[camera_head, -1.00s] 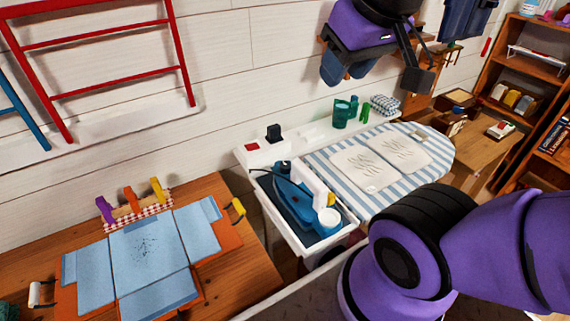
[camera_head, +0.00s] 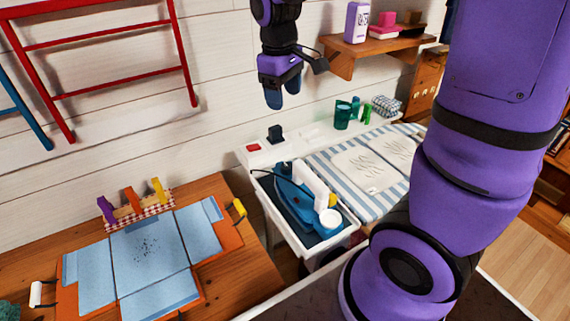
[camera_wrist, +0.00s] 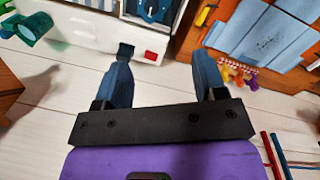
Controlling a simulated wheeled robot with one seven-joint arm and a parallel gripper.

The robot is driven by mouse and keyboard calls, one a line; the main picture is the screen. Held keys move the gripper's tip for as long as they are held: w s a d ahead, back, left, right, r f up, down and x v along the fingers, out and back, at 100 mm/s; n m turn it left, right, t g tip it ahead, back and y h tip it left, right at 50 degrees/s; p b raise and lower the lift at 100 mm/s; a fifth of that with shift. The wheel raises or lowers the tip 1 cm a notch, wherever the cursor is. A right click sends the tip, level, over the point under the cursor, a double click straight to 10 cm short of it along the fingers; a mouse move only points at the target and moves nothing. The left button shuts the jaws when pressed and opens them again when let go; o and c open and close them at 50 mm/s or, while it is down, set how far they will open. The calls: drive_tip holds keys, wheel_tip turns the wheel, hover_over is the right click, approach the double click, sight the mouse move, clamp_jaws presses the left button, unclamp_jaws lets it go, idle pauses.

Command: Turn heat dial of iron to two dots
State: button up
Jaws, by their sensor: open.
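The iron (camera_head: 293,190) has a blue body and a white handle. It sits in a blue-lined white tray (camera_head: 268,209) at the left end of the ironing board. A white round part with yellow beside it (camera_head: 330,217) is at its near end; I cannot make out any dots. My gripper (camera_head: 282,98) is open and empty, high above and behind the iron, near the wall. In the wrist view my gripper (camera_wrist: 164,62) has its two blue fingers spread. Part of the iron (camera_wrist: 152,9) shows there at the top edge, mostly cut off.
A black plug (camera_head: 274,133) and red switch (camera_head: 253,147) are on the white ledge behind the tray. The striped ironing board (camera_head: 322,164) holds pale cloths. Green containers (camera_head: 343,114) stand behind it. A wooden shelf (camera_head: 342,62) is right of my gripper. A table with blue cloths (camera_head: 225,268) stands left.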

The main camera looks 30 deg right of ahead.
sight(286, 165)
drive_tip(key=w+f+n+g+h, duration=0.1)
drive_tip(key=w+f+n+g, duration=0.15)
drive_tip(key=f, duration=0.55)
drive_tip(key=w+f+n+g+h, duration=0.1)
drive_tip(key=w+f, duration=0.3)
drive_tip(key=f, duration=0.3)
drive_tip(key=shift+t, duration=0.25)
drive_tip(key=x, duration=1.1)
drive_tip(key=shift+w+f, duration=0.15)
drive_tip(key=shift+w, duration=0.1)
drive_tip(key=c, duration=0.9)
drive_tip(key=shift+c, duration=0.2)
